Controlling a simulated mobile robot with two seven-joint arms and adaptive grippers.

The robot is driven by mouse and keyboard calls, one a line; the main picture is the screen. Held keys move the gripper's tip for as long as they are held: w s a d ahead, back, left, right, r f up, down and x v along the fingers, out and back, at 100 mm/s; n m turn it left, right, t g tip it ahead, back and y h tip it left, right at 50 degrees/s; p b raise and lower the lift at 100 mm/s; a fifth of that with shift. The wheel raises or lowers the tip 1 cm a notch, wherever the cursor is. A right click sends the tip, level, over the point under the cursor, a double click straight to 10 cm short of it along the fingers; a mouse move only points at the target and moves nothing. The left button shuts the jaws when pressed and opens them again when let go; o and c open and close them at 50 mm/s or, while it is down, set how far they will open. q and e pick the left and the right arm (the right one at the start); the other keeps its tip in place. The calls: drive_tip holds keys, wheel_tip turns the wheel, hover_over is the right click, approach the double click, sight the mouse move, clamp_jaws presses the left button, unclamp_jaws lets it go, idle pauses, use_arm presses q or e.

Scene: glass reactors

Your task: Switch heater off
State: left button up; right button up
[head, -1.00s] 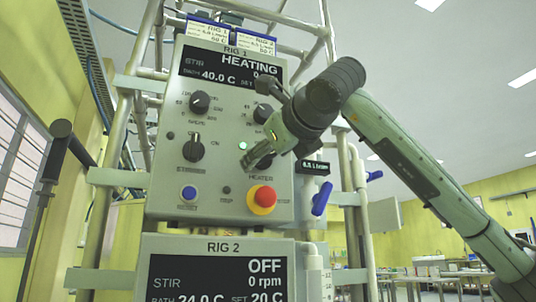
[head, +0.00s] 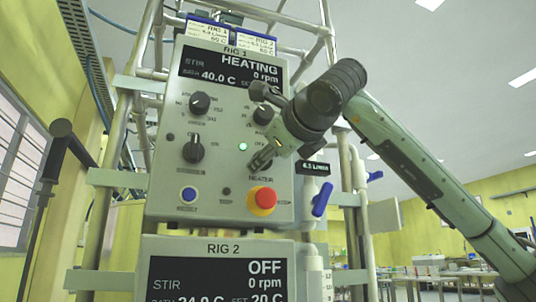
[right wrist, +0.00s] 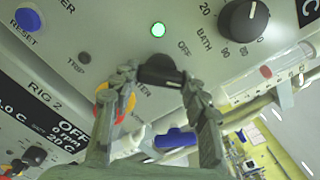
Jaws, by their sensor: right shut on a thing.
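The RIG 1 panel (head: 222,175) faces me, and its display (head: 230,67) reads HEATING, 0 rpm and bath 40.0 C. A green lamp (head: 243,147) is lit; it also shows in the right wrist view (right wrist: 158,29). My right gripper (head: 262,158) is at the heater knob, right of the lamp. In the right wrist view the dark heater knob (right wrist: 160,68) sits between the fingertips of my right gripper (right wrist: 157,80), which is shut on it. The fingers hide most of the knob in the head view. My left gripper is out of view.
A red emergency button (head: 263,198) with a yellow collar sits just below the gripper. The bath knob (right wrist: 244,20) is close beside it. A blue reset button (head: 189,194) and a blue valve handle (head: 322,199) are nearby. The RIG 2 panel (head: 222,248) reads OFF.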

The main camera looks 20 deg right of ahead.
drive_tip(key=n+p, duration=0.1)
drive_tip(key=n, duration=0.4)
drive_tip(key=shift+r+n, duration=0.1)
drive_tip(key=shift+n, duration=0.2)
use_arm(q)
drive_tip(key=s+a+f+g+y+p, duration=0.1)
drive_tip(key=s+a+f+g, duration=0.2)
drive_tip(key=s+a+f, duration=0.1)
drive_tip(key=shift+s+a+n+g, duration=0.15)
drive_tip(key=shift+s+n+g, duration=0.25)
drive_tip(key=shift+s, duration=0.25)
use_arm(e)
drive_tip(key=shift+n, duration=2)
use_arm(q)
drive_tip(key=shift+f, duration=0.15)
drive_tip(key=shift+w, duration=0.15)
use_arm(e)
drive_tip(key=o, duration=1.2)
drive_tip(key=shift+c, duration=0.2)
drive_tip(key=shift+s, duration=0.1)
drive_tip(key=s, duration=1.2)
drive_tip(key=shift+d, duration=0.2)
